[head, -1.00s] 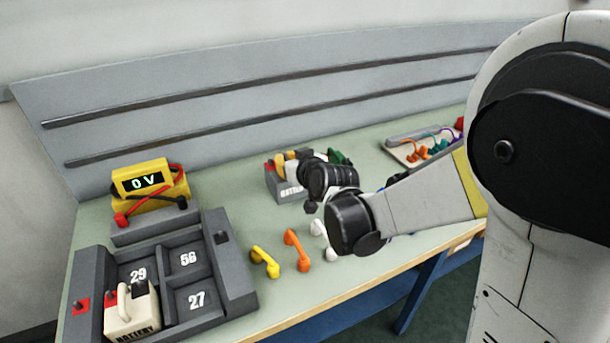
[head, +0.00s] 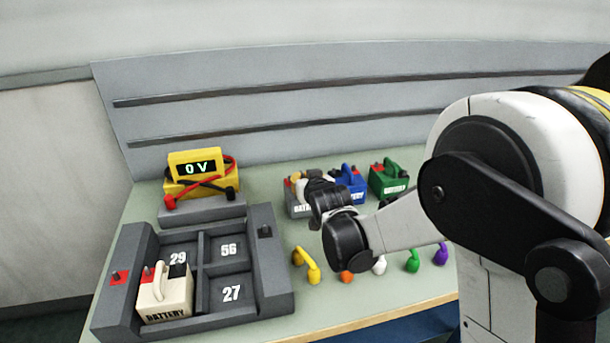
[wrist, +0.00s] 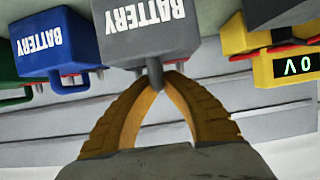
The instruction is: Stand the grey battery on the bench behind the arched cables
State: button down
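The grey battery (head: 297,208) is at the back of the bench (head: 275,190), partly hidden by my wrist in the head view. In the wrist view the grey battery (wrist: 145,40) appears upside down, its handle between the tips of my gripper (wrist: 163,78). The tan fingers are closed on that handle. I cannot tell whether the battery's base touches the bench. The arched cables stand in a row nearer the front edge: yellow (head: 308,265), orange (head: 346,277), white (head: 379,265), green (head: 412,260) and purple (head: 440,255). My wrist passes above some of them.
A blue battery (head: 350,187) is close beside the grey one, with a green battery (head: 392,181) farther right. A cream battery (head: 165,295) sits in the dark numbered tray (head: 270,270). A yellow meter (head: 195,180) reading 0 V stands behind that tray.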

jog(key=shift+f, duration=0.8)
jog(key=shift+r, duration=0.1)
jog(key=c, duration=1.8)
grip_release()
jog(key=shift+c, duration=0.2)
jog(key=shift+o, duration=1.1)
